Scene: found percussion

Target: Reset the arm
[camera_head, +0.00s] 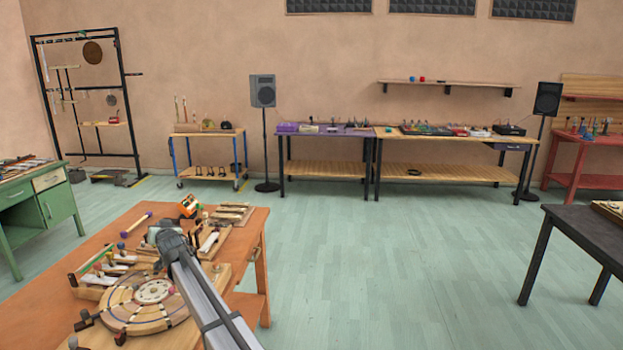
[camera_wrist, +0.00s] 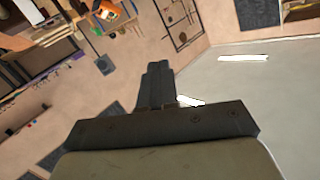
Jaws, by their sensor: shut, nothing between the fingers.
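My arm (camera_head: 208,295) reaches from the bottom of the head view over the orange wooden table (camera_head: 55,300). Its end, my gripper (camera_head: 170,238), is above the instruments there, seen from behind, so its fingers are hard to make out. In the wrist view my gripper (camera_wrist: 158,68) shows its dark fingers pressed together, with nothing between them. That view is tilted and takes in walls and ceiling.
A round wooden disc instrument (camera_head: 130,305) lies near my arm. An orange-and-white object (camera_head: 189,206) and a wooden bar instrument (camera_head: 232,213) sit behind. A mallet (camera_head: 136,224) lies left. Open floor (camera_head: 390,260) is to the right, before a black table (camera_head: 570,222).

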